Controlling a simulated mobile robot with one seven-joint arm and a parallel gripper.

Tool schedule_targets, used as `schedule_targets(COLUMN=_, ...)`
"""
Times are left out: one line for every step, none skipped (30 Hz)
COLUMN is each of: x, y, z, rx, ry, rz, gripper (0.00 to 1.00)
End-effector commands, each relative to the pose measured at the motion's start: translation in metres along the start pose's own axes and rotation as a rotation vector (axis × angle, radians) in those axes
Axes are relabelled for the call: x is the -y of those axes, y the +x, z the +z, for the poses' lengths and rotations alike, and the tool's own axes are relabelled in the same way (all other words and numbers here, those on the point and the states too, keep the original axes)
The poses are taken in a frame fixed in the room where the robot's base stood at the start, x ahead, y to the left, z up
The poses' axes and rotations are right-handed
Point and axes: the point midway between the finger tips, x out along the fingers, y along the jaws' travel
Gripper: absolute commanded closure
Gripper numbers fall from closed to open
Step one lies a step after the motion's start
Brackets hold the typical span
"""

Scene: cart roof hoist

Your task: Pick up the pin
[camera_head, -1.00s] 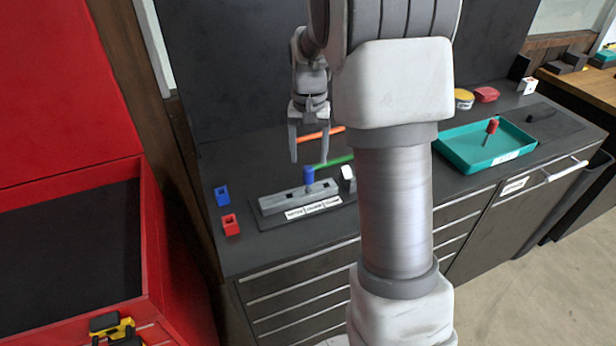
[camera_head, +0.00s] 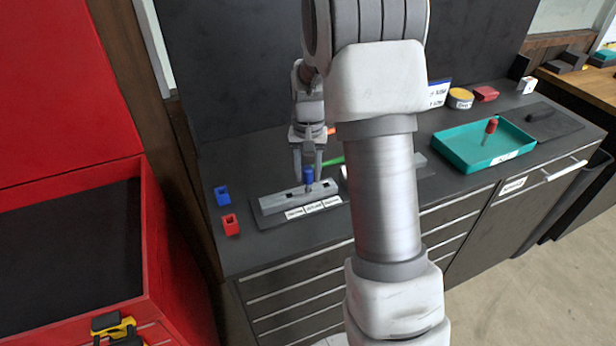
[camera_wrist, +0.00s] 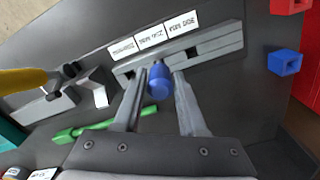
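A blue pin (camera_head: 308,178) stands upright in the grey slotted block (camera_head: 275,203) on the bench. It also shows in the wrist view (camera_wrist: 159,84), between the two fingers of my gripper (camera_wrist: 160,76). The fingers are open, one on each side of the pin's head, with a gap visible mainly on the right side. In the head view my gripper (camera_head: 308,174) is low over the block at the pin. The pin's lower end is hidden in the block. Another pin with a red head (camera_head: 491,126) stands in the teal tray (camera_head: 455,150).
A blue cube (camera_head: 222,196) and a red cube (camera_head: 231,225) lie left of the block. A green rod (camera_wrist: 95,128) lies close by, with a second grey fixture (camera_wrist: 45,108). A yellow tin (camera_head: 460,98) and a red item (camera_head: 486,93) stand behind the tray.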

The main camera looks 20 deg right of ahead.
Motion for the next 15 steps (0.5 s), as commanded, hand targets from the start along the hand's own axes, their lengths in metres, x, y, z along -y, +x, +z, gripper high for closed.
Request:
schedule_targets(x=0.0, y=-0.0002, z=0.0, rx=0.0, ry=0.0, rz=0.0, gripper=0.7)
schedule_targets(x=0.0, y=-0.0002, z=-0.0001, rx=0.0, ry=0.0, rz=0.0, gripper=0.76)
schedule_targets(x=0.0, y=-0.0002, z=-0.0001, rx=0.0, ry=0.0, rz=0.0, gripper=0.83)
schedule_targets(x=0.0, y=-0.0003, z=-0.0001, rx=0.0, ry=0.0, rz=0.0, gripper=0.88)
schedule_targets(x=0.0, y=-0.0003, z=-0.0001, rx=0.0, ry=0.0, rz=0.0, gripper=0.94)
schedule_targets(x=0.0001, y=-0.0003, z=-0.0001, rx=0.0, ry=0.0, rz=0.0, gripper=1.0)
schedule_targets(x=0.0001, y=-0.0003, z=-0.0001, rx=0.0, ry=0.0, rz=0.0, gripper=1.0)
schedule_targets(x=0.0001, y=-0.0003, z=-0.0001, rx=0.0, ry=0.0, rz=0.0, gripper=1.0)
schedule_targets(x=0.0001, y=-0.0004, z=-0.0001, rx=0.0, ry=0.0, rz=0.0, gripper=1.0)
schedule_targets(x=0.0001, y=-0.0004, z=-0.0001, rx=0.0, ry=0.0, rz=0.0, gripper=1.0)
schedule_targets(x=0.0001, y=-0.0004, z=-0.0001, rx=0.0, ry=0.0, rz=0.0, gripper=1.0)
schedule_targets(x=0.0001, y=-0.0004, z=-0.0001, rx=0.0, ry=0.0, rz=0.0, gripper=1.0)
schedule_targets(x=0.0001, y=-0.0004, z=-0.0001, rx=0.0, ry=0.0, rz=0.0, gripper=1.0)
schedule_targets(x=0.0001, y=-0.0004, z=-0.0001, rx=0.0, ry=0.0, rz=0.0, gripper=1.0)
schedule_targets(x=0.0001, y=-0.0005, z=-0.0001, rx=-0.001, ry=0.0, rz=0.0, gripper=1.0)
